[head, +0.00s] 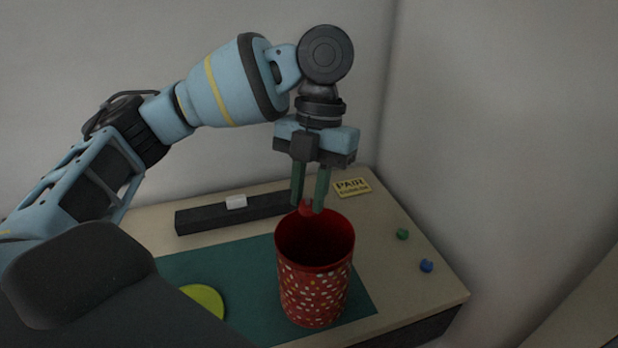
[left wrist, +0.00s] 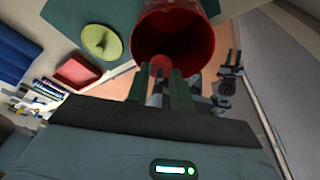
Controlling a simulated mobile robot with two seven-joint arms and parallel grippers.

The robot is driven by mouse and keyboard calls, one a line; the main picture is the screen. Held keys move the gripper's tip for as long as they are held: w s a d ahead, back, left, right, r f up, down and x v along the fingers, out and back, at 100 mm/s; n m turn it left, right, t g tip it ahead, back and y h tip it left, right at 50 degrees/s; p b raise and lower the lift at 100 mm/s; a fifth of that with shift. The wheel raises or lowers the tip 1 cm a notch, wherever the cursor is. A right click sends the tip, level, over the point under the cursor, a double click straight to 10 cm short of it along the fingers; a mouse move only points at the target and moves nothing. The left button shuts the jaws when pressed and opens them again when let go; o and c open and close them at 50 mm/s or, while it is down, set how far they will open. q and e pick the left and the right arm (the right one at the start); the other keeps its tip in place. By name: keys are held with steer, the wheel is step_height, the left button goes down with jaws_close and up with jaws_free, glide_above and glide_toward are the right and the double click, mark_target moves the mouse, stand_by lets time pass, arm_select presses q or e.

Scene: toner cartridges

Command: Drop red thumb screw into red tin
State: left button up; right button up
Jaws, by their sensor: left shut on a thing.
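My left gripper (head: 309,208) points down and is shut on the red thumb screw (head: 306,208), a small red piece between its green fingertips. The red tin (head: 315,290), open-topped with pale dots, stands upright on the teal mat. In the head view the screw overlaps the tin's far rim; its exact height above the rim is hard to tell. In the left wrist view, the fingers (left wrist: 160,90) reach toward the tin's open mouth (left wrist: 175,35), with the red screw (left wrist: 157,72) between them. A grey arm end, likely my right gripper (left wrist: 233,62), shows small there.
A black bar (head: 215,216) with a white block (head: 236,202) lies behind the mat. A yellow-green disc (head: 206,299) is left of the tin. A yellow PAIR sign (head: 352,187), a green piece (head: 402,234) and a blue piece (head: 426,265) are to the right.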

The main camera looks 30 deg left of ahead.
mark_target(310, 200)
arm_select(q)
steer(key=shift+f, duration=1.85)
steer(key=o, duration=1)
steer(key=shift+w+r, duration=0.1)
steer(key=shift+r, duration=0.05)
steer(key=shift+v, duration=3.8)
